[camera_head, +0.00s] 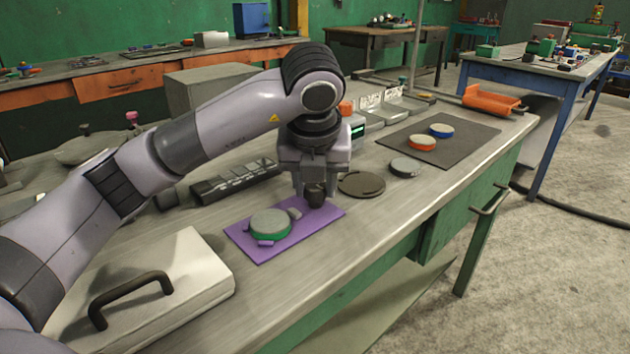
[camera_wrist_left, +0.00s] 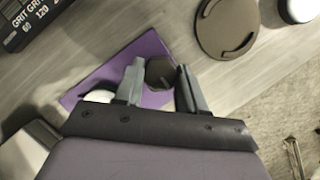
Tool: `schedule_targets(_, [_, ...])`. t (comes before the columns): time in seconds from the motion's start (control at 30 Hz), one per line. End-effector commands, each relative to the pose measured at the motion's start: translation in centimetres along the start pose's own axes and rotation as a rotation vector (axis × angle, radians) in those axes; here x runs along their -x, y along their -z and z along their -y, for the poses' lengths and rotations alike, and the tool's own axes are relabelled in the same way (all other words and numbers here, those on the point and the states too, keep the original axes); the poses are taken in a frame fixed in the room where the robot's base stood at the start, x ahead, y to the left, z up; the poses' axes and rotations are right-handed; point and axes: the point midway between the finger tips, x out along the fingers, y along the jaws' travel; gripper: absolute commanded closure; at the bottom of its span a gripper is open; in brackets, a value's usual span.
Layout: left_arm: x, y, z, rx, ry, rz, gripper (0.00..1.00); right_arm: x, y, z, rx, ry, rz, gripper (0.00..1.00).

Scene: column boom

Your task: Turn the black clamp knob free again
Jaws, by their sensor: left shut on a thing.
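The black clamp knob (camera_head: 316,196) stands at the right part of a purple plate (camera_head: 250,250) on the workbench. My left gripper (camera_head: 315,190) points down over it and is shut on it. In the left wrist view the knob (camera_wrist_left: 160,72) sits between the two grey fingers (camera_wrist_left: 160,85), with the purple plate (camera_wrist_left: 75,98) behind. A grey-topped disc with a green rim (camera_head: 270,224) lies on the plate, left of the knob. In the wrist view this disc is mostly hidden behind the gripper. My right gripper is not in view.
A dark round plate (camera_head: 361,184) lies right of my gripper, then a grey disc (camera_head: 405,168). A dark mat (camera_head: 465,145) holds orange and blue rimmed discs. A black grit box (camera_head: 235,181) lies behind. A pale lidded case (camera_head: 190,265) with a black handle stands front left.

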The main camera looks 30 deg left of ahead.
Motion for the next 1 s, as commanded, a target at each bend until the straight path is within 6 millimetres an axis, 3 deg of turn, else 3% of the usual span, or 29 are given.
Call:
schedule_targets(0.03, [0.1,-0.1,0.0,0.003,0.001,0.002,0.91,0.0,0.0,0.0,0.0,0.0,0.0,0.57])
schedule_targets(0.07, [0.1,-0.1,0.0,0.003,0.001,0.002,0.57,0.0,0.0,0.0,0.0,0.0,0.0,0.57])
schedule_targets(0.13, [0.1,-0.1,0.0,0.003,0.001,0.002,0.35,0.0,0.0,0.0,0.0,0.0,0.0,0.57])
schedule_targets(0.47, [0.3,-0.1,0.0,0.001,0.001,0.001,0.35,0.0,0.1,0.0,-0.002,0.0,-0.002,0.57])
schedule_targets(0.8, [5.2,-0.2,0.0,0.0,0.002,0.006,0.35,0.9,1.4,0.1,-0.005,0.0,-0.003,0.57])
schedule_targets(1.0, [6.9,-0.1,0.0,0.001,0.001,0.003,0.35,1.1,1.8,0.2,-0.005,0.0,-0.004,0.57])
